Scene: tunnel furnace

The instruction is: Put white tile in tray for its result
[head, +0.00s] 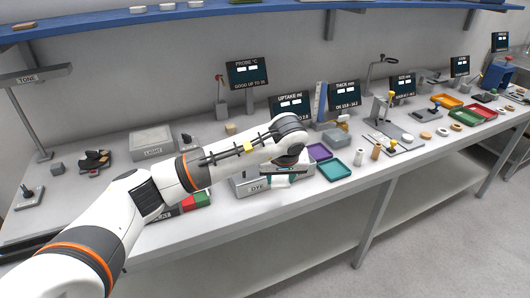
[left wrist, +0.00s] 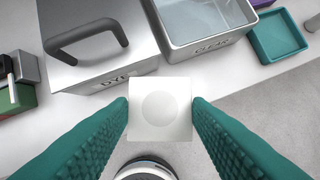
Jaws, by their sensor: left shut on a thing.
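My left gripper (left wrist: 160,112) is shut on a square white tile (left wrist: 160,100) with a faint round disc shape on its face. The tile sits between the two teal fingers, in front of the grey DYE box (left wrist: 85,60), over the bench's front edge. In the head view the tile (head: 279,183) shows just below the wrist, beside the DYE box (head: 254,187). A teal tray (head: 334,170) and a purple tray (head: 320,152) lie to the right. Green (head: 447,101), red (head: 466,115) and orange (head: 482,110) trays stand farther right. My right gripper is not in view.
An open steel bin (left wrist: 205,40) with clear liquid stands next to the DYE box. Screens for probe (head: 247,71), uptake (head: 290,106) and thickness (head: 345,94) stand behind. A blue shelf (head: 230,9) runs along the wall. Small parts and fixtures crowd the bench to the right.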

